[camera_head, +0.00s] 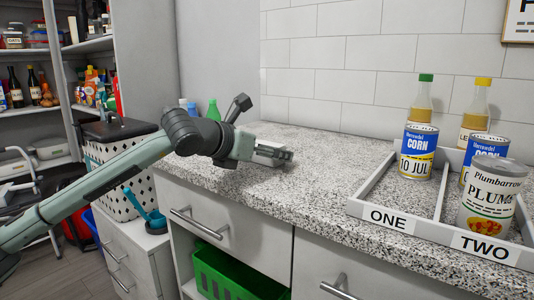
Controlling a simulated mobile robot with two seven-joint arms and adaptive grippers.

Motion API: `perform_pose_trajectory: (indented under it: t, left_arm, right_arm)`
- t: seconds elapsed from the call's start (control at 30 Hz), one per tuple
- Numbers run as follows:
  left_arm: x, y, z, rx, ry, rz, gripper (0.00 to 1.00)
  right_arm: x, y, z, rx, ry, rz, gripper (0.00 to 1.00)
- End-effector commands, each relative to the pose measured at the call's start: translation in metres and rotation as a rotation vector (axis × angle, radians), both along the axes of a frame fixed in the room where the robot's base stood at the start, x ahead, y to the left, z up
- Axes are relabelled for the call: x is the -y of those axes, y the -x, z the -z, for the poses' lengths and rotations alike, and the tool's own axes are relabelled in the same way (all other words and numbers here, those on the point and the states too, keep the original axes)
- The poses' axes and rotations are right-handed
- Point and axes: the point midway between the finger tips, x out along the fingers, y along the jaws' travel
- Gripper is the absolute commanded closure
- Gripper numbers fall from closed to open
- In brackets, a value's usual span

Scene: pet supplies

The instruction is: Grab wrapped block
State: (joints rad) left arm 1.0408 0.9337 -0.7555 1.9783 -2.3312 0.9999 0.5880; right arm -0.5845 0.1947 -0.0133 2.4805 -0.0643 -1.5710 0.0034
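My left gripper (284,154) is over the left part of the speckled countertop (310,190), low and close to the surface. It is seen from the side and small, so I cannot tell whether its fingers are open or shut, or whether they hold anything. I cannot make out a wrapped block anywhere in this view; the gripper and wrist hide a small part of the counter behind them. My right gripper is out of view.
A white tray (373,213) with compartments labelled ONE and TWO stands on the right, holding cans and bottles. Green (213,110) and blue bottles stand behind my wrist. A green crate (225,280) sits below the counter. The middle of the counter is clear.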

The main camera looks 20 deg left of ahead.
Motion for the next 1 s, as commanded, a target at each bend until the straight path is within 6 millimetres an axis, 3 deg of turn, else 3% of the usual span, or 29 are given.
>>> perform_pose_trajectory:
  t: [0.07, 0.3, 0.67, 0.77, 0.93, 1.0]
  left_arm:
    - [0.000, 0.000, 0.000, 0.000, 0.000, 0.000, 0.38]
    - [0.000, 0.000, 0.000, 0.000, 0.000, 0.000, 0.68]
    - [0.000, 0.000, -0.007, 0.003, 0.001, -0.001, 0.69]
    - [0.000, 0.000, -0.017, 0.003, 0.001, -0.001, 0.69]
    - [0.000, -0.001, -0.050, 0.007, 0.002, -0.001, 0.69]
    - [-0.012, 0.012, -0.050, 0.005, -0.002, -0.005, 0.69]
  right_arm:
    - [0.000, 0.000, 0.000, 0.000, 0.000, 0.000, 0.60]
    - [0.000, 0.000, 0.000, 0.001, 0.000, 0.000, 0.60]
    - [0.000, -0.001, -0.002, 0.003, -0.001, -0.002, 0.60]
    - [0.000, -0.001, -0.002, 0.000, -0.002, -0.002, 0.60]
    - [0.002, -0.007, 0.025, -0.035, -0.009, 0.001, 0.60]
    - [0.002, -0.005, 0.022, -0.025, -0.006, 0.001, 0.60]
